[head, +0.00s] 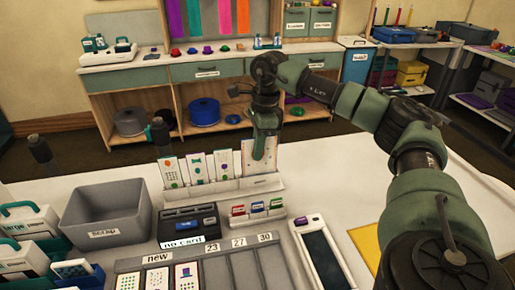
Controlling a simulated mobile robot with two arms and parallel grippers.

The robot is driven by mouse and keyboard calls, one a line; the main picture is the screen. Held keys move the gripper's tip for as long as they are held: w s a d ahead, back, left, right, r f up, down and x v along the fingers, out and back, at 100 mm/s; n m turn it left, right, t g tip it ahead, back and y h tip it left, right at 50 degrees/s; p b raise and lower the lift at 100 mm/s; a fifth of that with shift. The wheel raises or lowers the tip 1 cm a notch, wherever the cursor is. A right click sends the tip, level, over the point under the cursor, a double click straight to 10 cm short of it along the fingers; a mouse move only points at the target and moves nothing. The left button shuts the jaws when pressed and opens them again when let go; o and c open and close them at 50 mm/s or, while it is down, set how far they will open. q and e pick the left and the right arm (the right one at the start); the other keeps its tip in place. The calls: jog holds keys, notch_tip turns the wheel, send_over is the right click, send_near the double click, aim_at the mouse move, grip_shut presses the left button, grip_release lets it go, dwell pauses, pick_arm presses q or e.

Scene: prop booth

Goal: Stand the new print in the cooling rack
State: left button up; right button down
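The cooling rack (225,190) is a pale slotted holder in the middle of the head view. Several white prints stand in its left and middle part, among them one with orange dots (172,173), one with a green mark (197,168) and one with a dark figure (223,166). My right gripper (265,146) points down at the rack's right end. Its green front finger overlaps a white print (247,158), which it appears to grip. That print is upright, its top higher than its neighbours'. Whether its lower edge touches the rack is unclear.
A yellow sheet (367,245) lies on the white table at right.

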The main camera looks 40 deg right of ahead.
jog(key=shift+f+b, duration=0.5)
jog(key=shift+f, duration=0.4)
jog(key=c, duration=1.6)
grip_release()
jog(key=shift+o, duration=0.2)
jog(key=r, duration=0.7)
jog(key=shift+s+d+r, duration=0.25)
jog(key=shift+d+r, duration=0.1)
jog(key=shift+d, duration=0.05)
